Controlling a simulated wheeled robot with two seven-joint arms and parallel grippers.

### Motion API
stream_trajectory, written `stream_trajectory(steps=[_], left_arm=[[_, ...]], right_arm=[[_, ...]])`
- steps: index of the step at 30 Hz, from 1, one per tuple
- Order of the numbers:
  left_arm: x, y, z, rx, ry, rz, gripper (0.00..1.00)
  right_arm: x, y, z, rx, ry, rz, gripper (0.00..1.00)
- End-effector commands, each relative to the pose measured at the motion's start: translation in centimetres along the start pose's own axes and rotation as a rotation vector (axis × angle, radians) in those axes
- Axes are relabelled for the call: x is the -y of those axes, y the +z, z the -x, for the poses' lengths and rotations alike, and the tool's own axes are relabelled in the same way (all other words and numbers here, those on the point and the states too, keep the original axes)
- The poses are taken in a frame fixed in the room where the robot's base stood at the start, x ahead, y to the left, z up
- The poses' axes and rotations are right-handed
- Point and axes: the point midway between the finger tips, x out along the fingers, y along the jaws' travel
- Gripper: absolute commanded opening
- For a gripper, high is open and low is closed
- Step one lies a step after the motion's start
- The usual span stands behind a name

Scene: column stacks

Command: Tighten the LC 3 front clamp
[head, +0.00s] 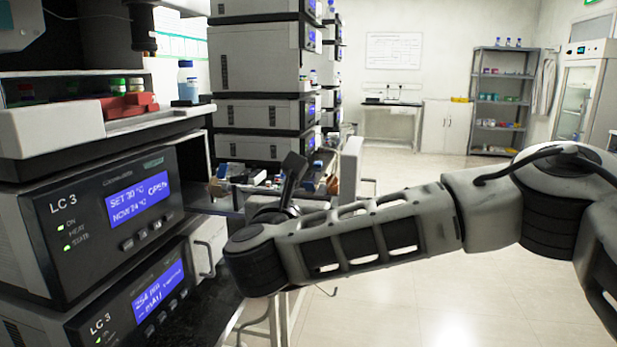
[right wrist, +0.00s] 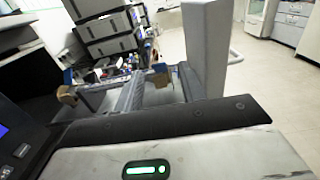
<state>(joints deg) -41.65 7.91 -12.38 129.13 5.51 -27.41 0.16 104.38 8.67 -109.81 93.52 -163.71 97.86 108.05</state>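The LC 3 stack stands at the left of the head view; its upper unit (head: 95,215) has a lit screen reading SET 30 °C, NOW 24 °C and OPEN. A pale upright panel, which looks like its open door (head: 350,168), also shows in the right wrist view (right wrist: 208,50). My right gripper (head: 275,187) is beside the stack, partly hidden by its own wrist. In the right wrist view its tan-tipped fingers (right wrist: 115,87) look spread apart, with nothing clearly held. I cannot make out the front clamp. My left gripper is out of view.
A lower LC 3 unit (head: 150,295) has a handle on its side. A red rack (head: 125,105) and a blue-capped bottle (head: 187,82) stand on top. More instrument stacks (head: 262,60) rise behind. The floor (head: 440,220) at the right is clear.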

Motion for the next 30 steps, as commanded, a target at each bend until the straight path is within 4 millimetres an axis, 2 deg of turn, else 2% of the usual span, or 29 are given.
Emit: stream_trajectory(steps=[3, 8, 19, 23, 24, 30], left_arm=[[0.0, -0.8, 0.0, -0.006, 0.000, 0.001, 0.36], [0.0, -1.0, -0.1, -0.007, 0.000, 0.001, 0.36], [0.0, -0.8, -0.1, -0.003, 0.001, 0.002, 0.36], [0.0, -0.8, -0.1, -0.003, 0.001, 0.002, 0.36], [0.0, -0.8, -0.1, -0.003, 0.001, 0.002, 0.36], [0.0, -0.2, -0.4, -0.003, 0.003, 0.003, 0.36]], right_arm=[[0.1, 0.2, -2.0, 0.000, -0.002, 0.000, 0.40], [0.0, 0.0, -3.5, -0.001, 0.000, 0.001, 0.40], [-0.1, -0.1, -4.0, -0.001, 0.002, 0.000, 0.40], [-0.1, -0.1, -4.0, -0.001, 0.002, 0.000, 0.04], [-0.1, -0.1, -4.0, -0.001, 0.002, 0.000, 0.00], [-0.1, -0.3, -4.1, -0.005, -0.001, -0.002, 0.00]])
